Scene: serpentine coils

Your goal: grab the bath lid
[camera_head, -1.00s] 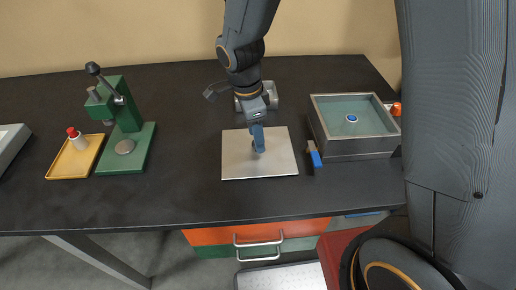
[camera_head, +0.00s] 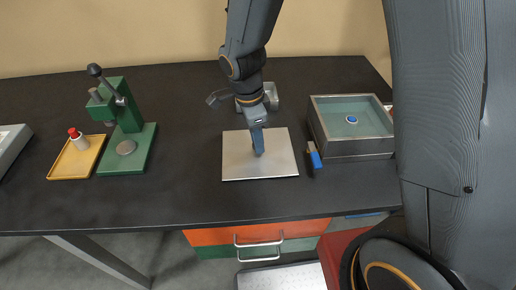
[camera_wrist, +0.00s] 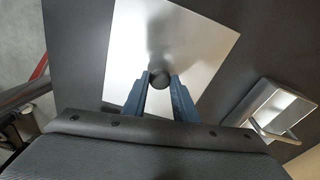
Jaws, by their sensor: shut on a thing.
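The bath lid (camera_head: 238,165) is a flat, square, silvery plate lying on the dark bench in the middle of the head view. In the wrist view the lid (camera_wrist: 140,35) fills the upper middle, with a round dark knob (camera_wrist: 158,78) at its centre. My gripper (camera_head: 259,153) points down over the lid. In the wrist view my gripper's blue fingers (camera_wrist: 159,80) stand on either side of the knob, shut on it. The bath (camera_head: 342,150), a square grey metal box holding greenish liquid and a blue round piece, stands to the right of the lid.
A metal object (camera_head: 270,92) stands behind my gripper. A green press (camera_head: 127,125) and a yellow tray (camera_head: 65,168) with a red-capped bottle (camera_head: 77,139) are at the left. The bench is clear between press and lid.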

